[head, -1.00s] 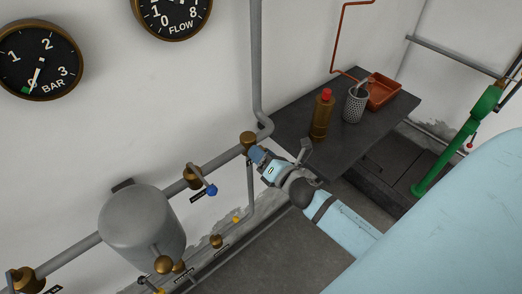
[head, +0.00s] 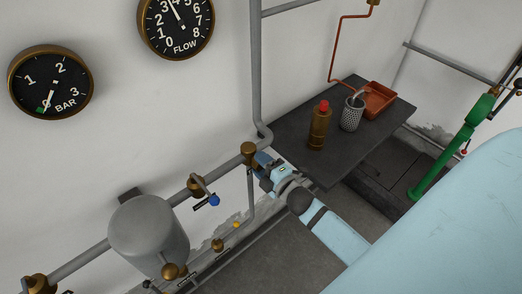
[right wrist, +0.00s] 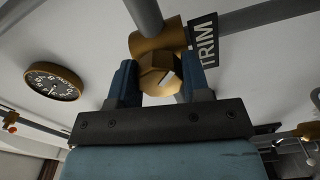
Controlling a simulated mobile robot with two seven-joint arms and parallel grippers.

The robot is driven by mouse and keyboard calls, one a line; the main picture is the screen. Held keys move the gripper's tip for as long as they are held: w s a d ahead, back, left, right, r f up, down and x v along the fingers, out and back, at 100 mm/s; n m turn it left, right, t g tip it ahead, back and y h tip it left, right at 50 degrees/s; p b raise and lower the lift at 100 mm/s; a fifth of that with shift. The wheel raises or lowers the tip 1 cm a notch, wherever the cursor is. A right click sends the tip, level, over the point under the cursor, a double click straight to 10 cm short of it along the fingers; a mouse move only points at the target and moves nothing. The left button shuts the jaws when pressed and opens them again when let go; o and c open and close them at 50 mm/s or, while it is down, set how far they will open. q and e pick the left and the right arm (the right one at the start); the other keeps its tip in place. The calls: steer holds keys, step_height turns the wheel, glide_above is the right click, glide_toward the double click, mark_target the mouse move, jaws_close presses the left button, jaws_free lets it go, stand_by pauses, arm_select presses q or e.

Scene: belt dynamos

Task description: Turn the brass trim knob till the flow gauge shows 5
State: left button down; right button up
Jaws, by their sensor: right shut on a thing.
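The brass trim knob (right wrist: 158,72), faceted with a white mark, sits between the two blue fingers of my right gripper (right wrist: 160,84) in the right wrist view. The gripper is shut on it, beside a TRIM label (right wrist: 207,45). In the head view my right gripper (head: 264,164) reaches the brass valve body (head: 248,152) on the wall pipe; the knob is hidden there. The flow gauge (head: 177,27) is cut by the top edge; its white needle points up and left, between about 3 and 4. My left gripper is not in view.
A BAR gauge (head: 51,82) reads near 0. A blue-tipped valve lever (head: 213,200) and a grey tank (head: 149,238) are left of my gripper. A dark table (head: 291,133) holds a brown bottle (head: 320,127), a mesh cup (head: 352,113) and a red tray (head: 379,101).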

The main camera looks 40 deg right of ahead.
steer(key=m+p, duration=0.3)
steer(key=m, duration=0.3)
steer(key=shift+r, duration=0.1)
steer(key=m+p, duration=0.1)
steer(key=m, duration=0.1)
steer(key=shift+m, duration=0.7)
steer(key=shift+f, duration=0.2)
steer(key=o, duration=0.9)
